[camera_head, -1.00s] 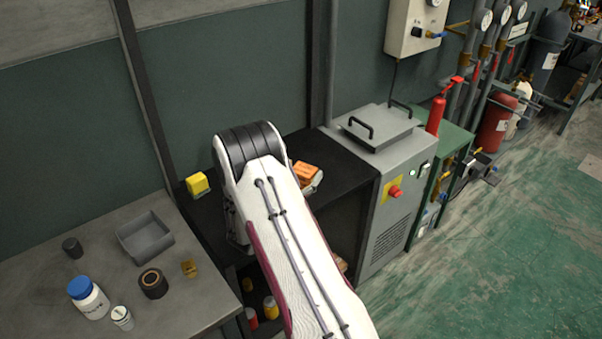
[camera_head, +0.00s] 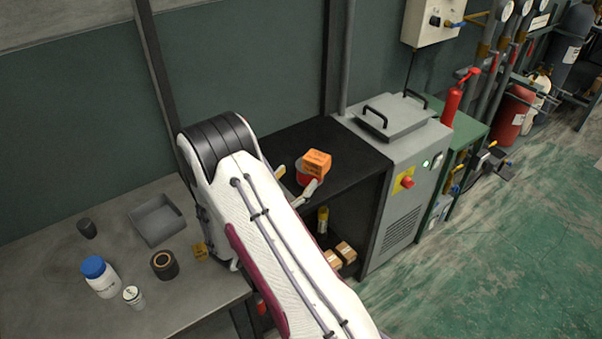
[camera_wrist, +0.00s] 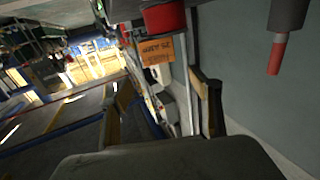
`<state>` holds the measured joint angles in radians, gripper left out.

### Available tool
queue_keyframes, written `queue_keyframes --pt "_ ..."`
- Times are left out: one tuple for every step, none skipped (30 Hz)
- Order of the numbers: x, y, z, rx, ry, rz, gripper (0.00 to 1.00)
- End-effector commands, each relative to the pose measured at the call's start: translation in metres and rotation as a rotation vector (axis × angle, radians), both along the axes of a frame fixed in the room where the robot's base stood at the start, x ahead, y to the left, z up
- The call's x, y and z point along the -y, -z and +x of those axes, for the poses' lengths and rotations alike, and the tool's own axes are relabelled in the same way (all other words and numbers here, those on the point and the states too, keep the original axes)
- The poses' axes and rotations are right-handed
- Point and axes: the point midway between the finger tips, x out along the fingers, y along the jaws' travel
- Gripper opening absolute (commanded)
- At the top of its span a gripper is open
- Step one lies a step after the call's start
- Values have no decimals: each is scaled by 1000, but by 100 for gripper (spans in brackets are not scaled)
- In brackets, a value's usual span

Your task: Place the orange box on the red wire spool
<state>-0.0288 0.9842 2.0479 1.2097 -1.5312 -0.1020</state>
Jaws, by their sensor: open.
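The orange box (camera_head: 316,161) sits on top of the red wire spool (camera_head: 302,178) on the black shelf, looking slightly turned. In the wrist view, which is upside down, the orange box (camera_wrist: 155,50) shows against the red spool (camera_wrist: 164,18). My gripper (camera_head: 297,183) is open beside the spool, with pale fingers showing to its left and front right. The box stands above the fingers and is not held between them. My arm hides part of the gripper and the spool's lower front; I cannot tell whether a finger touches the spool.
The grey chiller cabinet (camera_head: 395,150) stands right of the shelf. Small cartons (camera_head: 345,252) and a yellow-topped can (camera_head: 322,220) are on the lower shelf. A grey tray (camera_head: 158,222), a blue-capped bottle (camera_head: 100,279) and other small items stand on the left table.

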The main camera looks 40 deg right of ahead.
Motion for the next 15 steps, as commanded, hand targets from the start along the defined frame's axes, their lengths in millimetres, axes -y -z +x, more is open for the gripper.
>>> queue_keyframes --pt "-5 0 -1 0 -2 0 63" --pt "-7 0 -2 0 -2 0 63" --pt "-9 0 -3 0 -2 0 63" --pt "-11 0 -4 0 -2 0 63" --pt "-12 0 -5 0 -1 0 63" --pt "-13 0 -6 0 0 -1 63" --pt "-14 0 -6 0 0 -1 63" --pt "-14 0 -6 0 0 -1 63" --pt "-15 0 -6 0 0 -1 63" --pt "-15 0 -7 0 0 -1 63" --pt "-15 0 -7 0 0 -1 63" --pt "-15 0 -7 0 0 -1 63" --pt "-15 0 -7 0 0 -1 63" --pt "-15 0 -7 0 0 -1 63" --pt "-15 0 -7 0 0 -1 63"
